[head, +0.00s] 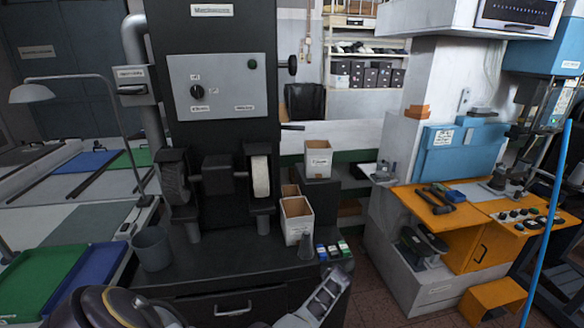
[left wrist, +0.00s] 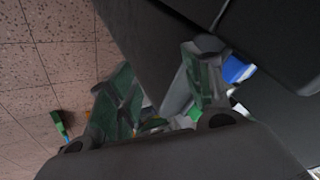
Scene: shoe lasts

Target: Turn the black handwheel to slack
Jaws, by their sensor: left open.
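The black handwheel (head: 292,65) sticks out from the right side of the tall black machine (head: 258,100) in the head view, seen nearly edge-on. Nothing touches it. My left gripper (left wrist: 165,62) shows in the left wrist view with its two greenish fingers spread apart and nothing between them. The handwheel does not show in that view. In the head view, grey parts of my arm show at the bottom edge, low in front of the bench and well below the handwheel. No right gripper can be made out.
A short black lever (head: 292,127) juts out below the handwheel. An upper white box (head: 318,160) and a lower white box (head: 297,222) stand right of the grinding wheels. A grey bin (head: 152,248) is at left. Open air lies right of the handwheel, before the shelves (head: 368,95).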

